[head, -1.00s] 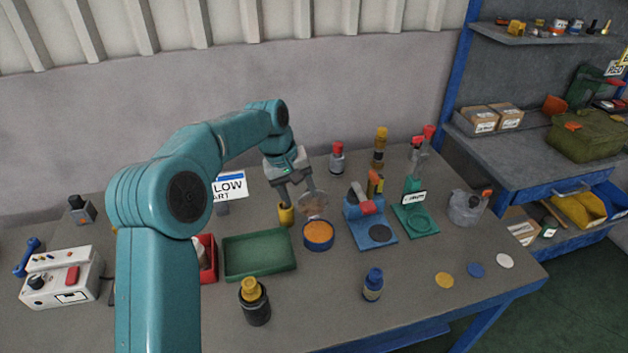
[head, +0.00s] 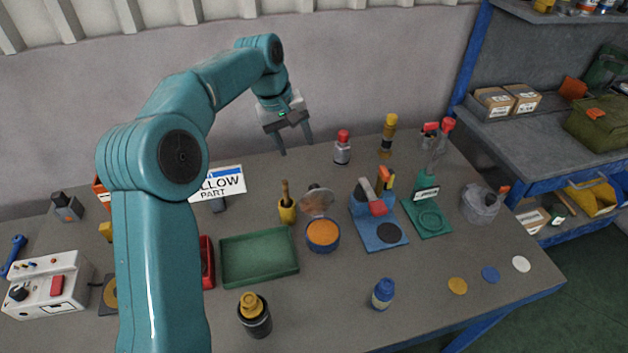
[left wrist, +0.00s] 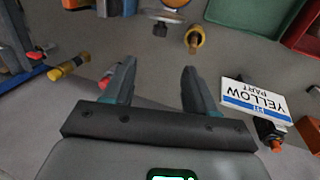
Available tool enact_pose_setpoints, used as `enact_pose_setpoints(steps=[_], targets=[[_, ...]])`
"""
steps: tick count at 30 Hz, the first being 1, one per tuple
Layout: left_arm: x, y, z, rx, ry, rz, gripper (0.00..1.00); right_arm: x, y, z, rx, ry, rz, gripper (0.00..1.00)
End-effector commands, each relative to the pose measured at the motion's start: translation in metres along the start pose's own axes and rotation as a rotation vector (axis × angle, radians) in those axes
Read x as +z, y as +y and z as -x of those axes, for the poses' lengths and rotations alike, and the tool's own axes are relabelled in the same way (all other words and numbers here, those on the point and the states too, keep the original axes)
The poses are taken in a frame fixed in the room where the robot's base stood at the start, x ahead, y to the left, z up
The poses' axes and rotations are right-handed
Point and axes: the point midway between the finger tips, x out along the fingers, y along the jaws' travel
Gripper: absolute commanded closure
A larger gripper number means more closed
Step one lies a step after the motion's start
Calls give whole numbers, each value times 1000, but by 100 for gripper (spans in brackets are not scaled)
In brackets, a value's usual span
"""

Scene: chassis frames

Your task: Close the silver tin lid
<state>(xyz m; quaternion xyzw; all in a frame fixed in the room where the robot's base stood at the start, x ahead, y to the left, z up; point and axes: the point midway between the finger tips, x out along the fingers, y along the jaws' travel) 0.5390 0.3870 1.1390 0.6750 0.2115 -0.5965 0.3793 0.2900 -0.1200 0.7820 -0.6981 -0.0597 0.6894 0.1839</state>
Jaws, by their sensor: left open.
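The tin is a round blue-sided container (head: 322,242) with orange contents, in the middle of the table. Its silver lid (head: 317,201) stands raised at the tin's back edge, so the tin is open. My left gripper (head: 297,148) is open and empty, above and behind the lid, apart from it. In the left wrist view, its two fingers (left wrist: 158,78) are spread with only bare table between them. Part of the tin and lid (left wrist: 170,15) shows at that view's top edge, cut off. My right gripper is not in view.
A yellow cup (head: 287,212) holding a brush-like tool stands just left of the lid. A blue stand (head: 380,236) is close on the tin's right. A green tray (head: 260,270) lies left of it. The table in front of the tin is fairly clear.

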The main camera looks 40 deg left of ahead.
Motion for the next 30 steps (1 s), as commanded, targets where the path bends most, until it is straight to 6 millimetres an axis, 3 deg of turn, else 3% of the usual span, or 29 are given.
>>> enact_pose_setpoints(steps=[5, 19, 24, 30], targets=[[4, -1, -26, -3, -6, 0, 44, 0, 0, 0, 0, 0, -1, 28], [4, 1, -132, -3, -6, -1, 44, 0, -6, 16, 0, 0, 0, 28], [2, 2, -154, -1, -3, -1, 44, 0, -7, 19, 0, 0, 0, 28], [0, 2, -161, 1, 0, -1, 44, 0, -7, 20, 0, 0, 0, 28]])
